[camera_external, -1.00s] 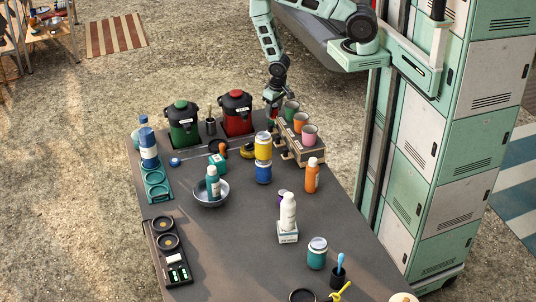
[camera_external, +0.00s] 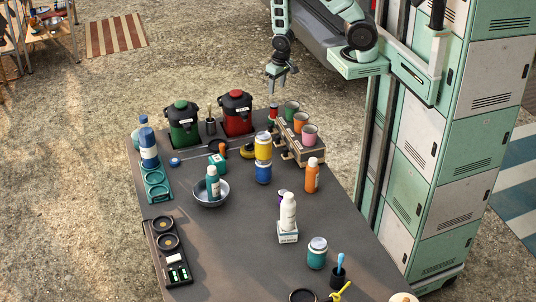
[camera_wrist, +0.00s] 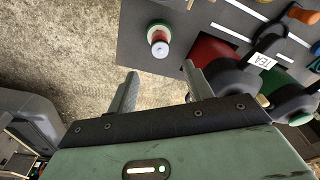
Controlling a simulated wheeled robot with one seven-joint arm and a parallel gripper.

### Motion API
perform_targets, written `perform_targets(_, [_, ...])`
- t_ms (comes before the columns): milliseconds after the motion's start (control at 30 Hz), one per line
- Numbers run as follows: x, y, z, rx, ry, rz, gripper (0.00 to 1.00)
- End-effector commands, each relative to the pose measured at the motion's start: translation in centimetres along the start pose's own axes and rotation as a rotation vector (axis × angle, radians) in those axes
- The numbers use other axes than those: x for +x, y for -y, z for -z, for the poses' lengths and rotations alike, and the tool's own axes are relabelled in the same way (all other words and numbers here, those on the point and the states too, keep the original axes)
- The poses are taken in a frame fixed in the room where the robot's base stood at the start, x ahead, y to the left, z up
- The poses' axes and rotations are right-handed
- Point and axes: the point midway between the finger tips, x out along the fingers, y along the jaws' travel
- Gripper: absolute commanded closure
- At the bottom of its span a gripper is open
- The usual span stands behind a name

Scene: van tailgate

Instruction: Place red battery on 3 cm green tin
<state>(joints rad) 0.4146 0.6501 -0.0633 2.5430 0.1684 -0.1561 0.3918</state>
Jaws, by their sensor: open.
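The red battery (camera_external: 273,109) stands upright at the far edge of the table, beside the red-lidded container. In the wrist view the red battery (camera_wrist: 160,42), with a pale round top, stands on a wider green tin (camera_wrist: 157,28). The tin is small and partly hidden by the battery. My gripper (camera_external: 281,84) is raised above and beyond the table edge, clear of the battery. In the wrist view my gripper (camera_wrist: 161,80) is open, with nothing between its fingers.
Close by are a red container (camera_external: 236,114), a green container (camera_external: 182,125) and a wooden rack (camera_external: 295,152) holding coloured cups. Yellow and blue cans (camera_external: 263,160) are stacked nearer the table's middle. The air around my gripper is free.

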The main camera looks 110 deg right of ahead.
Motion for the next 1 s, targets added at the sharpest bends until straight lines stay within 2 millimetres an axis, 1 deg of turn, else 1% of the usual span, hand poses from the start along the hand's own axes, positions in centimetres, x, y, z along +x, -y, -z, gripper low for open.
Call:
perform_targets(167, [-0.4,0.0,0.0,0.0,0.001,0.0,0.49])
perform_targets(233, [-0.6,0.4,-0.2,-0.014,0.002,0.005,0.49])
perform_targets(267, [-0.9,0.9,-0.4,-0.031,0.004,0.011,0.49])
perform_targets(367, [-2.9,4.1,-2.1,-0.158,0.021,0.05,0.49])
perform_targets(400, [-4.2,6.0,-3.4,-0.242,0.033,0.073,0.49])
perform_targets(467, [-6.7,8.9,-6.2,-0.402,0.053,0.11,0.49])
perform_targets(500, [-8.6,10.7,-8.6,-0.523,0.068,0.133,0.49])
perform_targets(567, [-11.5,12.6,-12.5,-0.717,0.089,0.161,0.49])
perform_targets(600, [-13.4,13.4,-15.2,-0.846,0.099,0.175,0.49])
perform_targets(633, [-14.8,13.7,-17.2,-0.943,0.105,0.184,0.49])
perform_targets(667, [-16.1,13.8,-19.1,-1.035,0.11,0.189,0.49])
perform_targets(700, [-17.8,13.6,-21.5,-1.152,0.114,0.194,0.49])
perform_targets(800, [-20.9,12.3,-26.2,-1.402,0.114,0.191,0.49])
perform_targets(900, [-22.9,10.7,-29.0,-1.576,0.108,0.18,0.49])
perform_targets(1000, [-23.9,9.6,-30.4,-1.667,0.104,0.169,0.49])
